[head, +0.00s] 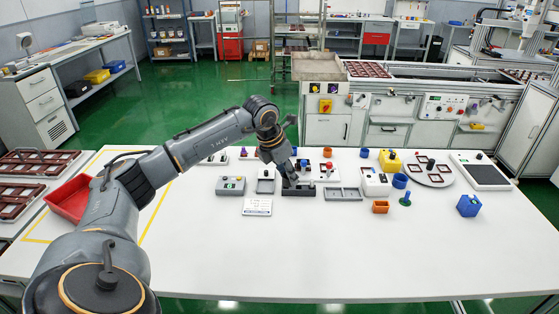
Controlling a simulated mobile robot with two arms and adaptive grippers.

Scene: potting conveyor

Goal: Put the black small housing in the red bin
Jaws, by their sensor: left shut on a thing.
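The red bin (68,205) lies at the left end of the white table, partly behind my left arm. My left gripper (290,180) points down at the middle of the table, over a black tray (308,190). It is shut on a small dark piece, the black small housing, which the fingers mostly hide. I cannot tell whether the housing still touches the tray. My right gripper is out of view.
Grey trays (343,194) and a grey box (230,186) flank the black tray. Blue, orange and yellow parts and a round plate (427,180) stand to the right. The table's front is clear.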

